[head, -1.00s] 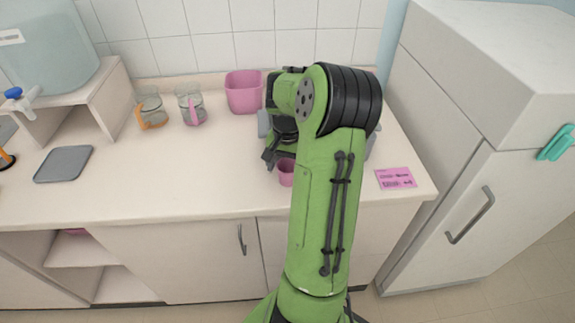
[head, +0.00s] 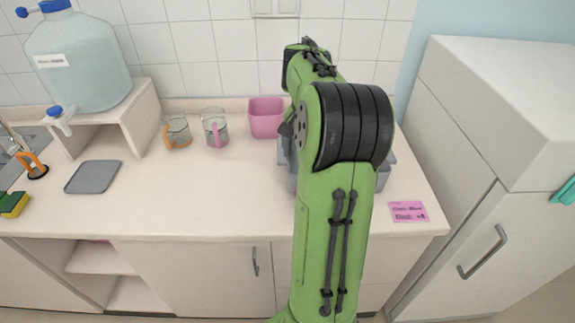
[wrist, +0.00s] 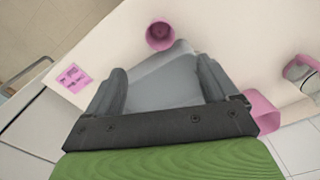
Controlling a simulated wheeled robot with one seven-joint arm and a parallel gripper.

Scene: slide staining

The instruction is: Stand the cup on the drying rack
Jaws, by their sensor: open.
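The small pink cup (wrist: 160,36) stands on the counter in the wrist view, its round mouth facing the camera, just beyond my gripper's fingertips. A grey object (wrist: 165,82) lies below my gripper, close beside the cup; it may be the drying rack, but its form is mostly covered. In the head view, parts of this grey object (head: 387,170) show on both sides of my arm, and the cup is almost wholly hidden. My gripper (wrist: 162,66) is open, with nothing between its fingers. Its fingertips are apart from the cup.
A pink bin (head: 267,118) and two glass jugs (head: 216,128) (head: 177,131) stand along the back wall. A grey mat (head: 93,177) lies left. A pink card (head: 408,212) lies at the right front, near the fridge (head: 480,170). The counter's middle is clear.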

